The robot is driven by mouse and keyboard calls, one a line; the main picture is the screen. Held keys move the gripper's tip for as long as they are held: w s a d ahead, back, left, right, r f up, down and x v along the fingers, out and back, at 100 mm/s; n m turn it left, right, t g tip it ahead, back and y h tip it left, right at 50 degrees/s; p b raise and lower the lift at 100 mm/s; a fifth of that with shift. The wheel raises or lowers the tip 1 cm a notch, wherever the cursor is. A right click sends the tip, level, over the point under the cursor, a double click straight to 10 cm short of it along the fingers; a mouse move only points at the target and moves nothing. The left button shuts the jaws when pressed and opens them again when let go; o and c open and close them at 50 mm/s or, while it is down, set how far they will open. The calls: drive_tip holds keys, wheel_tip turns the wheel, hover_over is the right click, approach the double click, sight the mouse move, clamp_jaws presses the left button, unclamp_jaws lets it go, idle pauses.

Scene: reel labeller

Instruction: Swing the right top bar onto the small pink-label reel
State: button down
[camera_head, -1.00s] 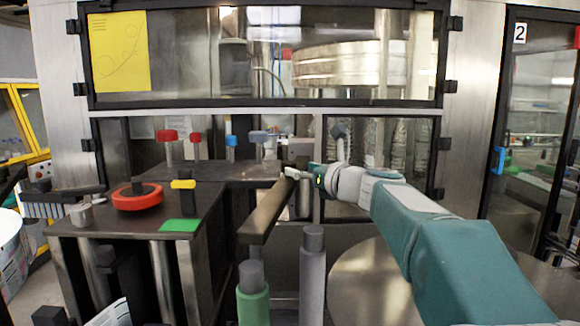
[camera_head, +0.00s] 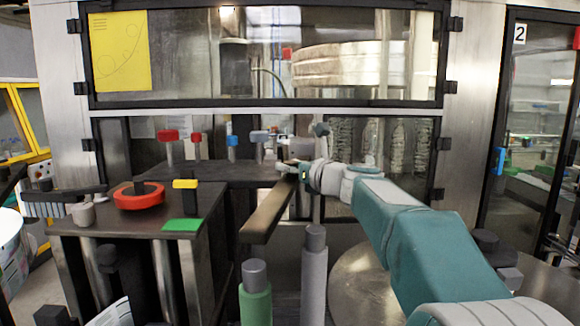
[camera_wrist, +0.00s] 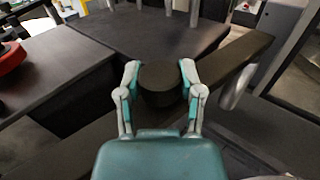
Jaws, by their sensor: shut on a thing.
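The right top bar (camera_head: 268,212) is a long brown bar that points toward me, right of the dark table. In the wrist view, the bar (camera_wrist: 232,62) runs to the upper right beyond a dark round knob (camera_wrist: 160,86). My gripper (camera_head: 289,168) is at the far part of the bar. In the wrist view, my gripper (camera_wrist: 158,70) has one finger on each side of the knob and is shut on it. I cannot make out a pink label on any reel.
The dark table (camera_head: 100,217) at left carries a red ring (camera_head: 138,202), a yellow-topped post (camera_head: 186,190) and a green pad (camera_head: 181,225). Red- and blue-topped posts stand at the back. A green cylinder (camera_head: 256,303) and a grey post (camera_head: 314,275) stand in front.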

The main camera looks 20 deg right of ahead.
drive_tip(key=shift+d, duration=0.1)
drive_tip(key=s+d+m+t+h, duration=0.1)
drive_tip(key=s+d+m+h, duration=0.5)
drive_tip(key=s+d+h, duration=0.3)
drive_tip(key=s+d, duration=0.3)
drive_tip(key=s, duration=0.2)
drive_tip(key=shift+s+t, duration=0.15)
drive_tip(key=shift+t, duration=0.25)
